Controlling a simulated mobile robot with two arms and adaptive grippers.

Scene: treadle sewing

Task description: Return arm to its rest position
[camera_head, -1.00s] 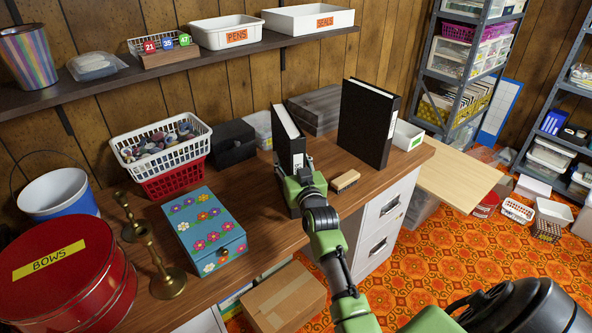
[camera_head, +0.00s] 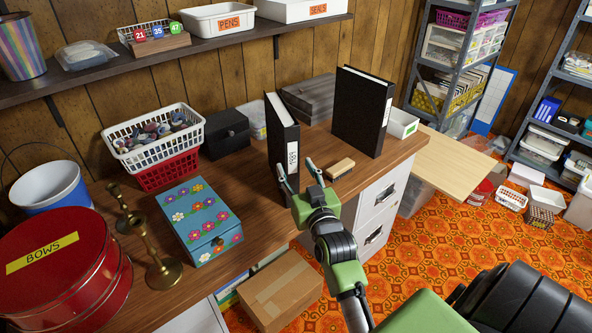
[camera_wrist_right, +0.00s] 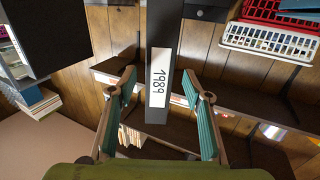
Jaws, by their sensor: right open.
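My right gripper (camera_head: 299,170) is open and empty in front of the narrow black binder (camera_head: 283,143), which stands upright on the wooden desk. The binder's white spine label faces the gripper. In the right wrist view the open fingers (camera_wrist_right: 160,82) show either side of the lower spine, where the label (camera_wrist_right: 159,78) reads 1989. Gaps show between fingers and binder. My right arm reaches in from the lower right. My left gripper is not in view.
A wider black binder (camera_head: 362,112) and a wooden brush (camera_head: 340,168) are to the right. A blue flowered box (camera_head: 199,222), brass candlesticks (camera_head: 160,262) and a red tin (camera_head: 62,272) stand left. A cardboard box (camera_head: 280,290) is below the desk edge.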

